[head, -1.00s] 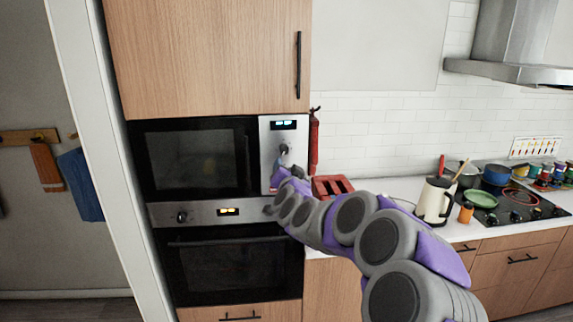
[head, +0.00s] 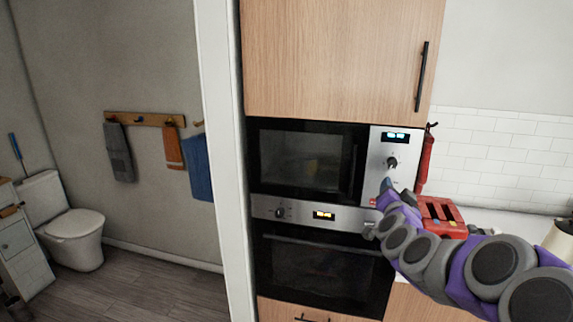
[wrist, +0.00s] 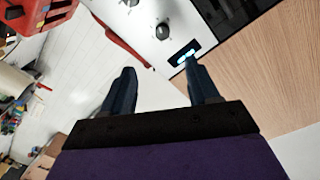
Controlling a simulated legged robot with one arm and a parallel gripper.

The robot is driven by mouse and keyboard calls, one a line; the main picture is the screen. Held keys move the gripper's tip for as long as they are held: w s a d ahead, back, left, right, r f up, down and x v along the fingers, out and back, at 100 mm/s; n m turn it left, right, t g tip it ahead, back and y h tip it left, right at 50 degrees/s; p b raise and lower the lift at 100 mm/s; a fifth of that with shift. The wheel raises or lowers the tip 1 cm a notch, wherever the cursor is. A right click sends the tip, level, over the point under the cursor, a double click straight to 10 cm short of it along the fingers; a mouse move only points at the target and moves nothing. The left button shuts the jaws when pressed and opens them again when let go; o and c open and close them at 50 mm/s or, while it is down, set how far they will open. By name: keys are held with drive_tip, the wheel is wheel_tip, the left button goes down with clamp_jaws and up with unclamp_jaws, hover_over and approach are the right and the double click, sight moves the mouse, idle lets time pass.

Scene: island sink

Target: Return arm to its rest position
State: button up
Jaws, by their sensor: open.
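My arm reaches out from the lower right of the head view, and my gripper (head: 385,188) is in front of the microwave's control panel. In the wrist view my gripper (wrist: 163,90) shows two dark fingers spread apart with nothing between them. The wrist picture is tilted, with the silver control panel (wrist: 180,20) and its lit display beyond the fingers. The arm is stretched forward and hides the counter behind it. In the head view the fingers are small, and I cannot tell whether they touch the panel.
The microwave (head: 305,160) is above an oven (head: 320,270) in a wood cabinet (head: 340,60). A red toaster (head: 440,217) and a fire extinguisher (head: 426,160) are right of it. Left, past a white door frame (head: 222,150), are a toilet (head: 75,235), hanging towels and open floor.

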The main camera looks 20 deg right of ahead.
drive_tip(key=s+a+f+n+g+y, duration=0.1)
drive_tip(key=a+f+n+y, duration=0.3)
drive_tip(key=a, duration=0.7)
drive_tip(key=a+f+n+g+y, duration=0.15)
drive_tip(key=a+n+y, duration=0.35)
drive_tip(key=a, duration=0.6)
drive_tip(key=s+a+f+n+g+y, duration=0.1)
drive_tip(key=s+a+f+g+y, duration=0.2)
drive_tip(key=s+a+f, duration=0.35)
drive_tip(key=s+a+f+n+g, duration=0.1)
drive_tip(key=s+a+f+g, duration=0.15)
drive_tip(key=s, duration=0.45)
drive_tip(key=s+a+f+n+g, duration=0.1)
drive_tip(key=s+a+n+g, duration=0.2)
drive_tip(key=s, duration=0.4)
drive_tip(key=s+f+g+h, duration=0.2)
drive_tip(key=s+g, duration=0.3)
drive_tip(key=s, duration=1.3)
drive_tip(key=shift+d+f+m+g+b, duration=0.15)
drive_tip(key=shift+f+m+g+b, duration=0.2)
drive_tip(key=shift+b, duration=0.1)
drive_tip(key=shift+c, duration=0.4)
